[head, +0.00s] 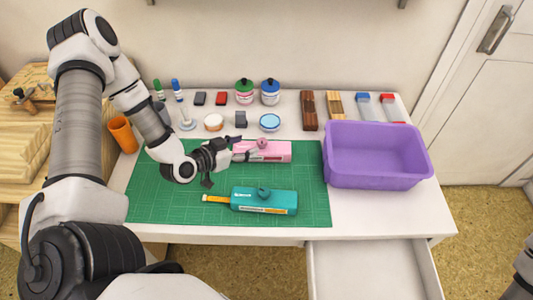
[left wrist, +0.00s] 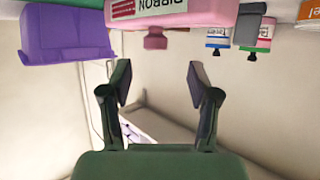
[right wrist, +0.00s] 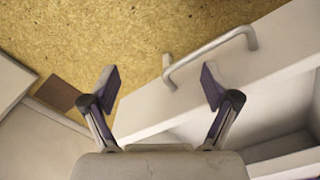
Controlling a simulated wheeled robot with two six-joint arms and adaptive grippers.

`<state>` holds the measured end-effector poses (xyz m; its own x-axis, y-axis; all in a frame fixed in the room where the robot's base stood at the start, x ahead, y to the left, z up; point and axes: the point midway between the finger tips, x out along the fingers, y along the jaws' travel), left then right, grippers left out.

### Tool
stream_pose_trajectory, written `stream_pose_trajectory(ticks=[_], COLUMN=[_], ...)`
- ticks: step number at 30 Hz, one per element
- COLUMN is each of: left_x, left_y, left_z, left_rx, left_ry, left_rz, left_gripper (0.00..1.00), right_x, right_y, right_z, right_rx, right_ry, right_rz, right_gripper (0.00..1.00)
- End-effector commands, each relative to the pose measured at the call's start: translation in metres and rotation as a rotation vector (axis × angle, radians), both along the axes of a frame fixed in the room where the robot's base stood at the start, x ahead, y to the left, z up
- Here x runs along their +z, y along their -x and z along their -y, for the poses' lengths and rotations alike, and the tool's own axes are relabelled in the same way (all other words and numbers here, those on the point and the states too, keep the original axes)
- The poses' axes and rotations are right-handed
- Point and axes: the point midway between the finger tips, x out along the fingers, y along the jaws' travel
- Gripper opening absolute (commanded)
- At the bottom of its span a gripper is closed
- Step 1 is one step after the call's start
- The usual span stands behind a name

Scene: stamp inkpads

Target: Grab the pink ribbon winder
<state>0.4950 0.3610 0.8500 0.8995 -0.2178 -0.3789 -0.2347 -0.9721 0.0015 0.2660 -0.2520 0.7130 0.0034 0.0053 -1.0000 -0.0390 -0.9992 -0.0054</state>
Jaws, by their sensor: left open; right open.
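The pink ribbon winder (head: 275,151) lies on the green cutting mat (head: 155,200) near its back edge, with a small knob on its top. My left gripper (head: 225,160) is at its left end, open, with nothing between the fingers. In the left wrist view the picture is upside down; the pink winder (left wrist: 175,14), with a "RIBBON" label, shows at the top, beyond the open fingers (left wrist: 160,85). I cannot tell whether the gripper touches it. My right gripper (right wrist: 160,85) is open and empty by the drawer; its fingers are outside the head view.
A teal ribbon winder (head: 265,201) lies on the mat in front of the pink one. A purple bin (head: 375,175) stands to the right. Ink jars (head: 270,92), pads, markers (head: 177,90) and blocks line the back. An open drawer (head: 370,270) juts out in front.

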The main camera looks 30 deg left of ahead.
Motion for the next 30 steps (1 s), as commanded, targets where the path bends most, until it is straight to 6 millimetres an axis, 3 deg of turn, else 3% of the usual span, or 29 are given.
stream_pose_trajectory(ticks=[14, 21, 22, 24, 27, 30], left_x=[-0.027, -0.028, -0.028, -0.028, -0.028, -0.028], left_y=[-0.057, -0.061, -0.061, -0.061, -0.061, -0.061], left_z=[0.02, 0.02, 0.02, 0.02, 0.02, 0.02], left_rx=[-0.005, -0.001, -0.001, -0.001, -0.001, -0.001], left_ry=[-0.004, 0.001, 0.001, 0.001, 0.001, 0.0], left_rz=[0.002, 0.001, 0.001, 0.001, 0.001, 0.001], left_gripper=[0.61, 0.61, 0.54, 0.29, 0.0, 0.0], right_x=[-0.004, -0.004, -0.004, -0.004, -0.004, -0.004], right_y=[0.0, 0.0, 0.0, 0.0, 0.0, 0.0], right_z=[0.0, 0.0, 0.0, 0.0, 0.0, 0.0], right_rx=[0.0, 0.0, 0.0, 0.0, 0.0, 0.0], right_ry=[0.0, 0.0, 0.0, 0.0, 0.0, 0.0], right_rz=[0.001, 0.001, 0.001, 0.001, 0.001, 0.001], right_gripper=[0.87, 0.87, 0.87, 0.87, 0.87, 0.87])
